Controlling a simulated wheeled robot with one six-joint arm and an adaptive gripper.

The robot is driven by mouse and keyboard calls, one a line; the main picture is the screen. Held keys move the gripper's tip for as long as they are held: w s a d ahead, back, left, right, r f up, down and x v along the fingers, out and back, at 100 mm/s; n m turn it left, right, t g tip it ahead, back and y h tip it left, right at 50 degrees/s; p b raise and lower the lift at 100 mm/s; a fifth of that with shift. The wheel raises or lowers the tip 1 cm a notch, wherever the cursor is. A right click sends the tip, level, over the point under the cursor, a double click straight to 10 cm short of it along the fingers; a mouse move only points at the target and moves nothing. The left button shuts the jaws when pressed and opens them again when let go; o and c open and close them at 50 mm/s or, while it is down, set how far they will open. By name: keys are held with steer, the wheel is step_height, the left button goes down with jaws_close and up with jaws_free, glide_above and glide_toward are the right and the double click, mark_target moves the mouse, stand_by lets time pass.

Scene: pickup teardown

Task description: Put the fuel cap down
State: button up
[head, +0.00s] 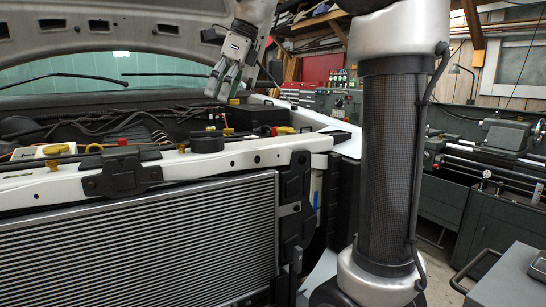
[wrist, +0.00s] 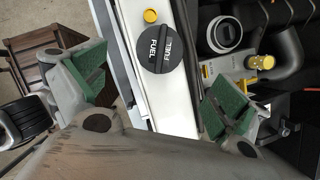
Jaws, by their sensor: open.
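The fuel cap (wrist: 166,48) is a round black cap with a raised grip bar and white FUEL lettering. In the wrist view it lies over a white body panel (wrist: 172,107), between the lines of my two fingers and a little beyond their tips. My gripper (wrist: 160,88) is open, its green pads wide apart, with nothing between them. In the head view my gripper (head: 225,92) hangs pointing down over the far right side of the engine bay. I cannot make out the fuel cap there.
A small yellow cap (wrist: 151,16) sits beside the fuel cap. A dark round fitting with a pale ring (wrist: 225,34) and a yellow-capped neck (wrist: 261,62) stand to the right. The raised hood (head: 110,25) is above.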

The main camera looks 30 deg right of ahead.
steer(key=s+d+f+n+t+h, duration=0.1)
steer(key=s+d+f+n, duration=0.4)
steer(key=s+f+n, duration=0.5)
steer(key=s+d+f+n+t+h, duration=0.1)
steer(key=s+d+f+n+h, duration=0.1)
steer(key=s+d+f+n, duration=0.4)
steer(key=s+f+n, duration=0.5)
steer(key=s+n, duration=0.3)
steer(key=shift+f+h, duration=0.15)
steer(key=shift+h, duration=0.15)
steer(key=shift+d, duration=0.1)
